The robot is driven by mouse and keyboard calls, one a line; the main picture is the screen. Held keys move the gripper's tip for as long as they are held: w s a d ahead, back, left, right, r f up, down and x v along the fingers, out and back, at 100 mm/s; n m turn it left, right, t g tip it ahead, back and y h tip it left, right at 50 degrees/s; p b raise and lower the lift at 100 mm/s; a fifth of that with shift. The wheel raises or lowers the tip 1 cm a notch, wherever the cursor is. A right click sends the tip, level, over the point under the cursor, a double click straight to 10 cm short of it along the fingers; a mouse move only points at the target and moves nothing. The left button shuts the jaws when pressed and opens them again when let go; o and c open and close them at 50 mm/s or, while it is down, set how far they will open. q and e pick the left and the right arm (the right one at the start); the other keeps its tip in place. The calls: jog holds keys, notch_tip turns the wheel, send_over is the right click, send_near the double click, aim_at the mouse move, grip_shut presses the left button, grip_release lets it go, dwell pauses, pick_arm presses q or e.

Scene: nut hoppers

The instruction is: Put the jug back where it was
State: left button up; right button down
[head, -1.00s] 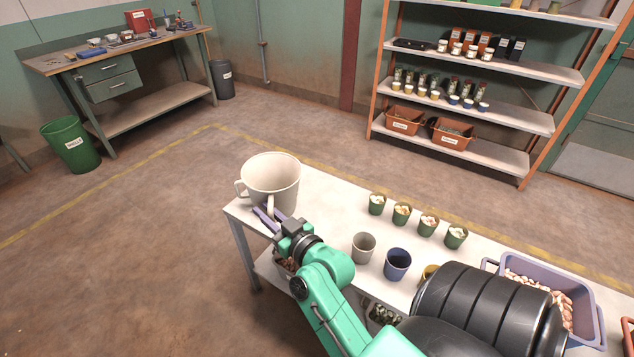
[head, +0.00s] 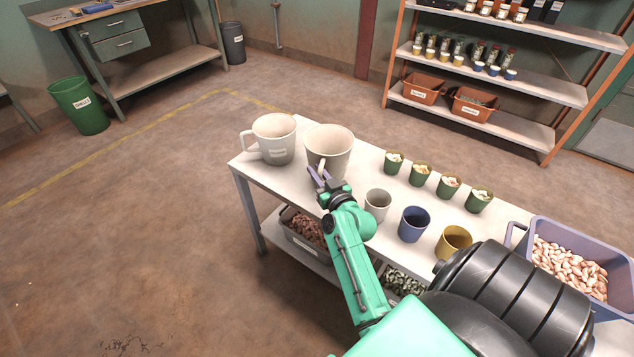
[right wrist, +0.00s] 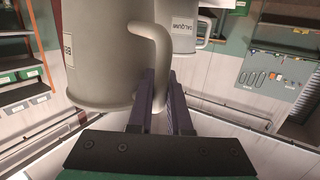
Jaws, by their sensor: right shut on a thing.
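A pale grey jug (head: 329,143) is near the left end of the white table (head: 262,176), upright, its handle toward my right gripper (head: 318,174). That gripper is shut on the jug's handle. In the right wrist view the same jug (right wrist: 105,50) fills the upper left, and the fingers (right wrist: 161,82) close around the lower handle. I cannot tell whether its base touches the table. A second, similar labelled jug (head: 275,142) stands to its left at the table's end; it also shows behind in the right wrist view (right wrist: 183,32). My left gripper is not in view.
A grey cup (head: 377,204), a blue cup (head: 413,224) and a yellow cup (head: 453,242) stand right of my gripper. Several green cups with contents (head: 421,175) line the far side. A purple bin (head: 522,250) of nuts is at right. Bins sit on the lower shelf.

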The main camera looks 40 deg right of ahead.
notch_tip(320, 180, down, 3)
jog(key=shift+f+b, duration=0.2)
jog(key=shift+b, duration=0.2)
jog(key=shift+f, duration=0.15)
jog(key=c, duration=0.8)
grip_release()
jog(key=shift+c, duration=0.2)
